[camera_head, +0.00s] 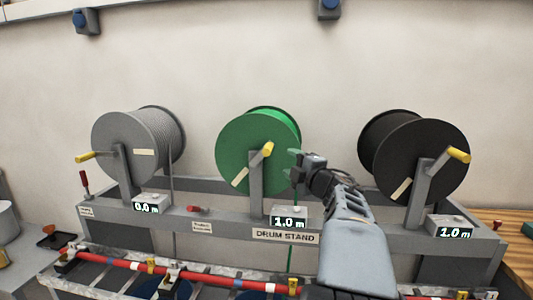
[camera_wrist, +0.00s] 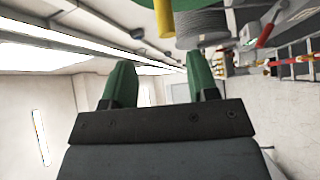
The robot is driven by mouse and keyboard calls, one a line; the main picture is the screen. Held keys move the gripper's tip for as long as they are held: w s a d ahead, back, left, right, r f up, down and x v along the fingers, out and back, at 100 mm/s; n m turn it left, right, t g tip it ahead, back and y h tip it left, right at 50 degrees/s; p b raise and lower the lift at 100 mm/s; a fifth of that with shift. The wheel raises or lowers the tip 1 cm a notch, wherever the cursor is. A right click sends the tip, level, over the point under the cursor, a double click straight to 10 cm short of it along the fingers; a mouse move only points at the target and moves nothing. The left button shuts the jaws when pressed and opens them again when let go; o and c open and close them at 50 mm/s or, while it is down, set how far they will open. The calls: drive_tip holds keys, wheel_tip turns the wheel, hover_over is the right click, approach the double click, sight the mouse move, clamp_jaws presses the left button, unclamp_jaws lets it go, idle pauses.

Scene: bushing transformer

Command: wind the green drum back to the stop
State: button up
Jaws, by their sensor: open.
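The green drum (camera_head: 243,150) is the middle one of three on the drum stand (camera_head: 340,218). The yellow handle also shows there (camera_wrist: 164,18), beyond the fingertips, with the green drum's edge at the top.
A grey drum (camera_head: 130,148) at left has a display (camera_head: 147,207) reading 0.0 m. A black drum (camera_head: 408,155) at right has one (camera_head: 455,232) reading 1.0 m. A red bar (camera_head: 190,276) runs along the front. Open space lies above the drums before the wall.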

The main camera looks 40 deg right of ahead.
sight(267, 150)
drive_tip(key=w+p, duration=0.1)
drive_tip(key=w, duration=0.3)
drive_tip(key=w+n+y+p, duration=0.1)
drive_tip(key=w, duration=0.3)
drive_tip(key=w+n+p, duration=0.1)
drive_tip(key=w, duration=0.3)
drive_tip(key=shift+w+d+r+y+p, duration=0.1)
drive_tip(key=shift+w+r+y+p, duration=0.2)
drive_tip(key=shift+w+y+p, duration=0.1)
drive_tip(key=shift+c, duration=0.3)
clamp_jaws()
